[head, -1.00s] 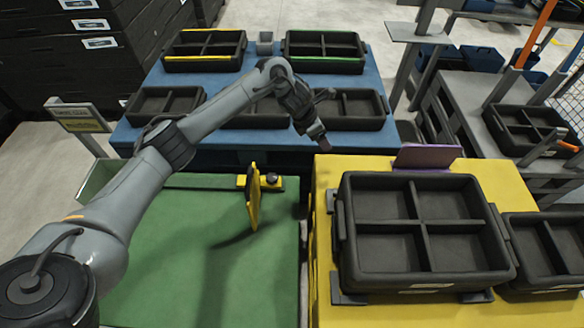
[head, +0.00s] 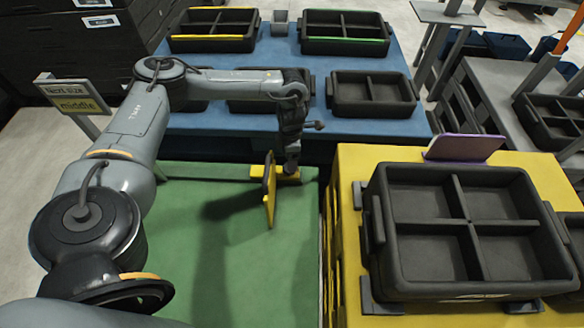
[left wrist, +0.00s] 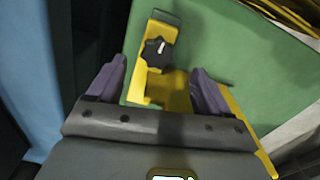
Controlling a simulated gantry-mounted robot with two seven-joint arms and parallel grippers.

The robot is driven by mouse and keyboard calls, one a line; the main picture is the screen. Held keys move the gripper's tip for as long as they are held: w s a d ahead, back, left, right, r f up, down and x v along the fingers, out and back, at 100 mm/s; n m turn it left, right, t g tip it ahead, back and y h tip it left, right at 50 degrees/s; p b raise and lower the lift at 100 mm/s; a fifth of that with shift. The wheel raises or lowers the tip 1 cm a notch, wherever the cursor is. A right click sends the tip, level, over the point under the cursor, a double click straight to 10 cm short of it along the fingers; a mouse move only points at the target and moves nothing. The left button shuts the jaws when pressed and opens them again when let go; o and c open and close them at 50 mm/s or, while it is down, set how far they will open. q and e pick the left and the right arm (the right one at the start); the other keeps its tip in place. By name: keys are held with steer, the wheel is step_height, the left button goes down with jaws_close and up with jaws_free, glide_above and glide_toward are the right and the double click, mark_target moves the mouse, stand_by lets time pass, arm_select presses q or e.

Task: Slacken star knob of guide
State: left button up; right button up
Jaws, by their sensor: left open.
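The guide is a yellow upright plate (head: 269,190) on a yellow base (head: 287,178), at the far right part of the green table. Its black star knob shows in the left wrist view (left wrist: 158,52) on the yellow base, with a light mark on top. In the head view the knob is hidden behind my left gripper (head: 292,165), which points down over the base. In the left wrist view the purple fingers (left wrist: 150,92) are wide apart and empty, with the knob beyond them, roughly between their lines. My right gripper is in neither view.
A yellow stand (head: 350,170) with a black four-compartment tray (head: 378,232) and a purple plate (head: 464,148) is at the right. A blue table (head: 215,123) with several black trays lies behind. A sign (head: 72,97) reads "Next size middle". The green table top (head: 270,270) is mostly clear.

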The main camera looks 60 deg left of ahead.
arm_select(q)
step_height(320, 180, down, 4)
steer(key=shift+s+a+f+b, duration=0.1)
steer(key=shift+a+f+b, duration=0.05)
steer(key=shift+b, duration=0.75)
steer(key=shift+f+b, duration=0.35)
steer(key=shift+f, duration=0.4)
steer(key=shift+c, duration=0.2)
